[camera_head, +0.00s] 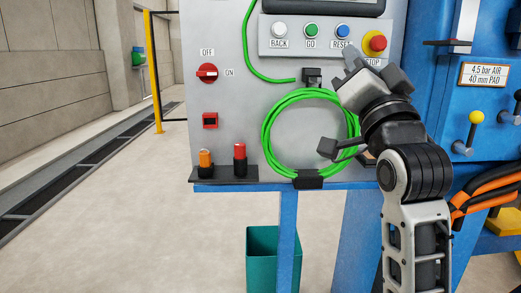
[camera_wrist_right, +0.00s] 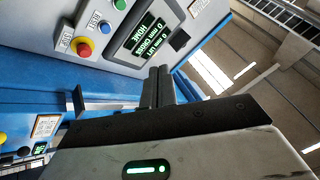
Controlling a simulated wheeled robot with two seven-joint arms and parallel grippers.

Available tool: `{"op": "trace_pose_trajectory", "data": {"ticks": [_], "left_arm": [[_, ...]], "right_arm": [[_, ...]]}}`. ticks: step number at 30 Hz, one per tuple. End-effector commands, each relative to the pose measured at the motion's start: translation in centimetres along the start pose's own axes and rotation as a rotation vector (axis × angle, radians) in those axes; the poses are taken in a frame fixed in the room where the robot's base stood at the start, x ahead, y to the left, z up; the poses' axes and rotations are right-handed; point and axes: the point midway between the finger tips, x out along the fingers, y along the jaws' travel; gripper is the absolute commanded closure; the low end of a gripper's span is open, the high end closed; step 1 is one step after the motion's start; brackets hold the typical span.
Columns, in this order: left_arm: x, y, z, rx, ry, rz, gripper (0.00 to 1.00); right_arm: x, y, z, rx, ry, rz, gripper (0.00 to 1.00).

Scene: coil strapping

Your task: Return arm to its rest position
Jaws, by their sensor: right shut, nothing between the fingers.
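My right arm (camera_head: 418,205) rises from the lower right of the head view in front of the grey control panel. Its gripper (camera_head: 353,62) points up and left, close to the buttons in that picture. In the right wrist view the gripper's two dark fingers (camera_wrist_right: 158,86) are together, with nothing seen between them. Whether the gripper touches the panel cannot be told. My left arm and gripper are not in view.
The grey panel (camera_head: 225,120) carries a red stop button (camera_head: 375,43), a red switch (camera_head: 207,73) and a coiled green hose (camera_head: 283,106), partly behind my arm. A screen (camera_wrist_right: 150,37) reads HOME. A green bin (camera_head: 262,250) stands below. Left floor is clear.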

Motion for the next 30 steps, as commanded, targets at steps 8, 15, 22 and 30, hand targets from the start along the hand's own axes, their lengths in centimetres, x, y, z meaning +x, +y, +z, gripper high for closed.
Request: {"op": "trace_pose_trajectory", "data": {"ticks": [8, 15, 22, 30], "left_arm": [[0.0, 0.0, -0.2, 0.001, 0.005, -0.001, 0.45], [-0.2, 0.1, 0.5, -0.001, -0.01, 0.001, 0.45], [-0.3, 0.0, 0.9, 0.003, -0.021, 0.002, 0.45], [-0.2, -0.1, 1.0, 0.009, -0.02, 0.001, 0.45]], "right_arm": [[0.8, 8.9, 7.5, -0.123, -0.19, 0.149, 1.0], [-2.5, 23.5, 15.0, -0.285, -0.434, 0.376, 1.0], [-8.0, 35.0, 17.7, -0.396, -0.601, 0.563, 1.0], [-9.7, 38.4, 17.9, -0.657, -0.691, 0.496, 1.0]]}}
